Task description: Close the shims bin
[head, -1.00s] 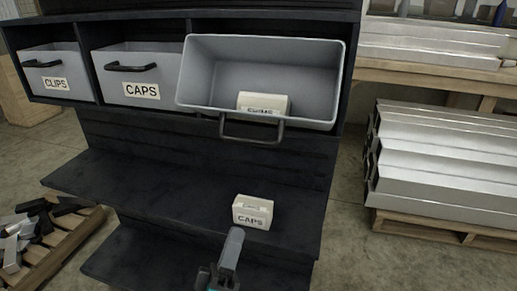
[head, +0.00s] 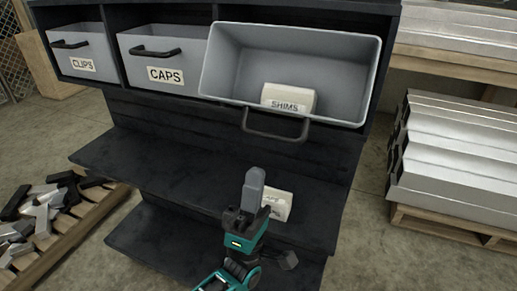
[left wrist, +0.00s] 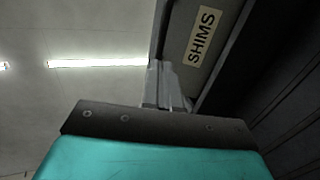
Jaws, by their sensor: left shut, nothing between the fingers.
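The shims bin (head: 228,85) is a grey bin at the right end of the shelf's top row, tipped open. A white box marked SHIMS (head: 288,98) sits inside it. Its dark handle (head: 275,126) hangs at the front lower edge. My left gripper (head: 254,180) is shut and empty, pointing up below the handle and apart from it. In the left wrist view, the shut fingers (left wrist: 166,88) point up beside the bin's front, with its SHIMS label (left wrist: 201,38) in sight. My right gripper is not in view.
The clips bin (head: 85,55) and caps bin (head: 165,62) sit shut to the left. A white box (head: 280,204) on the lower dark shelf (head: 170,180) is partly hidden behind my left gripper. Metal stock (head: 460,150) on a pallet stands right; a pallet of scraps (head: 60,215) lies left.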

